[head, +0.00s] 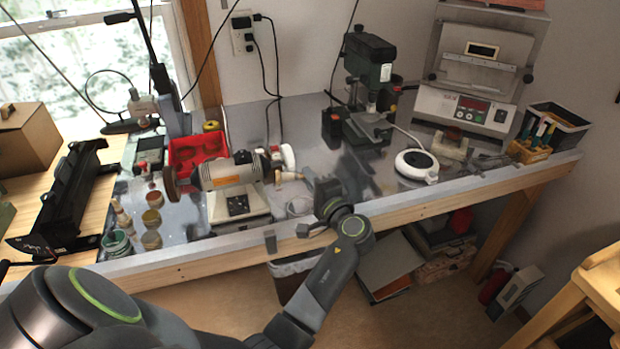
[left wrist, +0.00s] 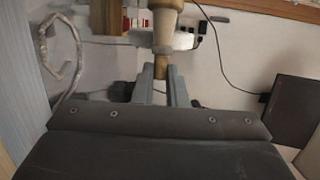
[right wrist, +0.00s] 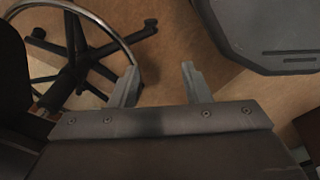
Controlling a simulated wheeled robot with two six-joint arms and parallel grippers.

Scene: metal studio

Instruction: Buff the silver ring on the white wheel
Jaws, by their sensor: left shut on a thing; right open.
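The bench buffer (head: 228,175) has a white wheel (head: 289,157) on its right end and a brown wheel (head: 170,183) on its left. My left gripper (head: 307,178) is just right of and below the white wheel, shut on a tan wooden holder (head: 286,176). I cannot make out the silver ring. My right gripper (right wrist: 158,80) is open and empty, above the floor.
A red bin (head: 198,150) stands behind the buffer, and several small jars (head: 151,228) are to its left. A green drill press (head: 368,85), a white round device (head: 416,165) and a kiln (head: 470,90) stand to the right. A wheeled chair base (right wrist: 85,50) is near my right gripper.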

